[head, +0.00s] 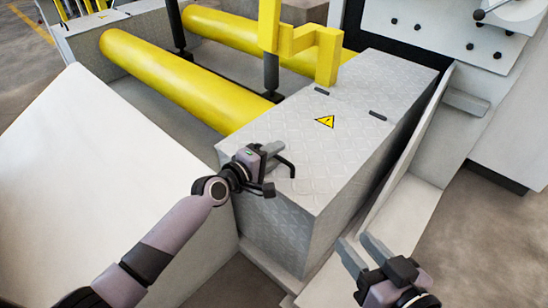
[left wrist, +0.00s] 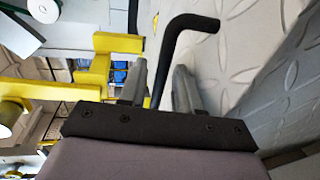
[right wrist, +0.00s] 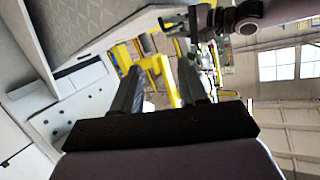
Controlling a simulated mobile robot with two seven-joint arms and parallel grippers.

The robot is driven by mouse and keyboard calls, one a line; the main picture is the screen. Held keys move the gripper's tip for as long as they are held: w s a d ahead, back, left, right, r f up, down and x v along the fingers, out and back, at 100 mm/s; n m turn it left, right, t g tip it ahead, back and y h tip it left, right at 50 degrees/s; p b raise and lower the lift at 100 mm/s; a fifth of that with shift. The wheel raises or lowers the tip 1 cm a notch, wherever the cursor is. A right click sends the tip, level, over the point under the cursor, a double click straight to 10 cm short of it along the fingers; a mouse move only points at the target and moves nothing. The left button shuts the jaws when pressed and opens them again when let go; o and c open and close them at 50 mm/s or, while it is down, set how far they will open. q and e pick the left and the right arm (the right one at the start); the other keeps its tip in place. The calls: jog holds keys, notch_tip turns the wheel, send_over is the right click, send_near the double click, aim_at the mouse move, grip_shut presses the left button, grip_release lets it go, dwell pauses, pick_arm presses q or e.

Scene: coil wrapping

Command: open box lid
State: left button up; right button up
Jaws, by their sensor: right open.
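The grey tread-plate box (head: 283,236) stands in the middle of the head view, its lid (head: 352,97) lying closed on top with a yellow warning sticker. A black bent handle (head: 290,166) sits at the lid's near left end. My left gripper (head: 270,168) is at the handle. In the left wrist view the black handle (left wrist: 184,27) runs down between the two fingers, which look open around it; contact cannot be told. My right gripper (head: 354,240) is open and empty, in front of the box on the right, apart from it.
Two yellow rollers (head: 185,80) lie behind and left of the box. A yellow bracket (head: 310,40) rises at the lid's far left edge. A white sloped panel (head: 95,170) stands at left. A grey machine wall (head: 415,190) runs close along the box's right side.

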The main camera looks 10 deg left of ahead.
pick_arm(q)
jog(key=shift+w, duration=0.1)
grip_shut()
jog(key=shift+r, duration=0.1)
